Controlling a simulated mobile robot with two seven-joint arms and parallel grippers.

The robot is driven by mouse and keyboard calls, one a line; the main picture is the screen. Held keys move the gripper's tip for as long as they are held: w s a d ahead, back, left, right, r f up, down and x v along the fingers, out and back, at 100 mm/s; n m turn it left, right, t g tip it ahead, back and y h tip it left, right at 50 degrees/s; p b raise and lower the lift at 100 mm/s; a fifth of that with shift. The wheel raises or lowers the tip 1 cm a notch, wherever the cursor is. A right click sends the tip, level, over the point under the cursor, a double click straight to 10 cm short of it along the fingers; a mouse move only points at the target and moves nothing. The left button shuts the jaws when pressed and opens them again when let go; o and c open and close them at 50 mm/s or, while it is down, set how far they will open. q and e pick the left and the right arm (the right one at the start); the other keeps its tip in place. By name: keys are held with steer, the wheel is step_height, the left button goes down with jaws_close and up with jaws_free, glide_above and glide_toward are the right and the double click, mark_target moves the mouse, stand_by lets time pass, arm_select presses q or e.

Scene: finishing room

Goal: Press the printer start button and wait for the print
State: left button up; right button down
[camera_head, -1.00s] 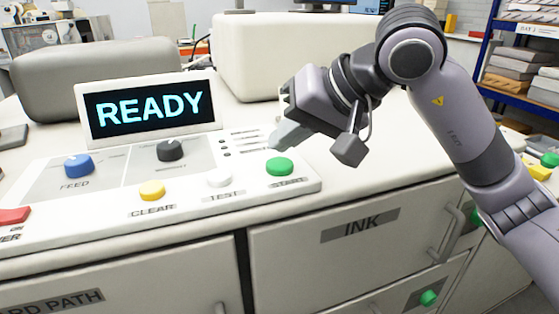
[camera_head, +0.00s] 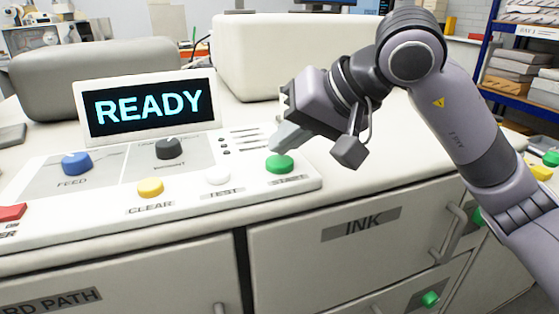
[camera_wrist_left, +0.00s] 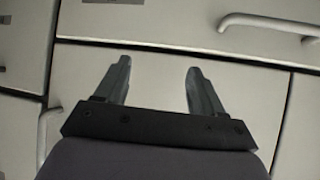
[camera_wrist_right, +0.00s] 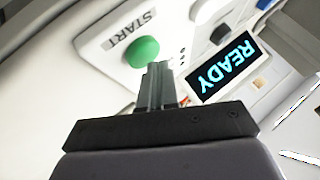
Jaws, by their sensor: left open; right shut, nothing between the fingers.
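The green START button (camera_head: 279,164) sits at the right end of the printer's white control panel (camera_head: 110,222). It also shows in the right wrist view (camera_wrist_right: 142,52), just beyond my fingertips. The display (camera_head: 150,106) reads READY in cyan letters. My right gripper (camera_head: 275,145) is shut and empty, with its fingertips just behind and above the START button in the head view. I cannot tell whether they touch it. In the right wrist view the shut fingers (camera_wrist_right: 157,68) point at the button's edge. My left gripper (camera_wrist_left: 158,75) is open and empty in front of cabinet doors.
Along the panel are a white TEST button (camera_head: 217,177), a yellow CLEAR button (camera_head: 150,187), a blue FEED knob (camera_head: 76,163), a black knob (camera_head: 169,149) and a red switch (camera_head: 12,212). An INK door (camera_head: 360,226) is below. Shelves (camera_head: 520,70) stand at right.

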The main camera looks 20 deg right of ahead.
mark_target(286, 161)
steer(key=shift+f+b, duration=0.35)
steer(key=shift+b, duration=0.1)
stand_by(0.4)
steer(key=shift+r, duration=0.15)
steer(key=shift+r+p, duration=0.5)
steer(key=shift+r, duration=0.15)
steer(key=shift+r+p, duration=1.85)
steer(key=shift+r, duration=0.7)
